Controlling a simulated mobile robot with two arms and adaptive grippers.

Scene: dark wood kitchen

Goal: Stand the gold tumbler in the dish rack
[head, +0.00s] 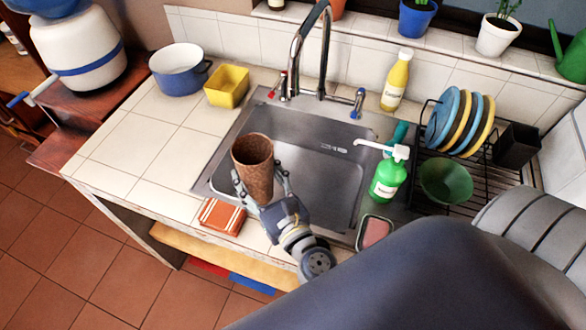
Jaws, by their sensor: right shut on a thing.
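The gold tumbler (254,172), brownish with a textured side, is upright in the head view with its open mouth up. My right gripper (262,188) is shut on it, with a finger on each side, and holds it over the left part of the sink. The black wire dish rack (482,166) stands right of the sink. It holds several blue and yellow plates (459,122), a green bowl (446,181) and a black holder (515,146). My right arm hides the rack's near right part. My left gripper is not in view.
A green pump bottle (388,180) stands between the sink (335,185) and rack. A tall faucet (299,48) rises behind the sink, and a yellow bottle (397,82) stands at the back. The left counter is mostly clear.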

